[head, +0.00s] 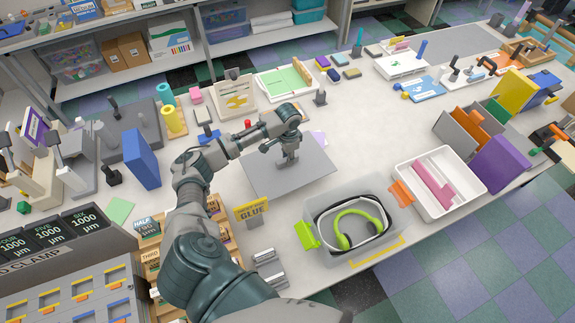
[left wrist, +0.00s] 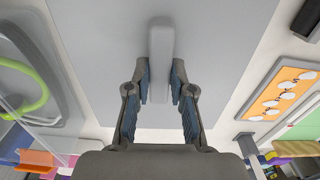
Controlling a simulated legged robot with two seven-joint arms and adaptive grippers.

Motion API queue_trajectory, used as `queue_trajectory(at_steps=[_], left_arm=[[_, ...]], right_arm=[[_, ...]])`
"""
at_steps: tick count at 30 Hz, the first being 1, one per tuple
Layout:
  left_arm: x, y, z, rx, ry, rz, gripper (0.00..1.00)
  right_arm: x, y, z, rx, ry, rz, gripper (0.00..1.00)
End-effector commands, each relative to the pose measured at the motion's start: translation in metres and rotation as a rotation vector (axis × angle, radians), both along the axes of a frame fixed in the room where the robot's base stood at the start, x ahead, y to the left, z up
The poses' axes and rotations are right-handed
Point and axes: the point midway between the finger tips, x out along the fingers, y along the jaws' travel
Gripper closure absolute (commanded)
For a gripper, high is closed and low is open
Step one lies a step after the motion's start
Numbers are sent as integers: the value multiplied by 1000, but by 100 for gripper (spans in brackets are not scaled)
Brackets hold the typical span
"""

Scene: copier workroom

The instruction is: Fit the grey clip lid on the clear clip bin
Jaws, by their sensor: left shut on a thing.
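The grey clip lid (head: 262,178) is a flat plate with a raised grip bar (left wrist: 160,50) in its middle. My left gripper (head: 287,158) is shut on that bar, as the left wrist view also shows (left wrist: 160,85). Whether the lid touches the table cannot be told. The clear clip bin (head: 378,259) stands open to the right and nearer, apart from the lid. Bright green headphones (head: 343,240) and a dark-and-white loop lie in it. The bin's edge also shows at the left of the left wrist view (left wrist: 75,105). My right gripper is not in view.
A white tray (head: 438,212) with pink pieces stands close right of the bin. A yellow GLUE sign (head: 250,210) and small boxes stand left of the bin. A blue upright block (head: 141,160) is farther left.

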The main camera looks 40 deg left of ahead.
Motion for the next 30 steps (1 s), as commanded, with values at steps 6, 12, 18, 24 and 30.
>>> queue_trajectory(at_steps=[6,12,18,24,30], left_arm=[[0,1,26,0,-1,0,100],[0,2,28,-2,1,0,100],[0,2,33,-1,-1,0,100],[2,1,72,-1,-3,1,100],[1,-1,115,0,-2,1,100]], right_arm=[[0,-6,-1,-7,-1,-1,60],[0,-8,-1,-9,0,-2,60],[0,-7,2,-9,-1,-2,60],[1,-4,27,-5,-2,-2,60],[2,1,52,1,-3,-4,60]])
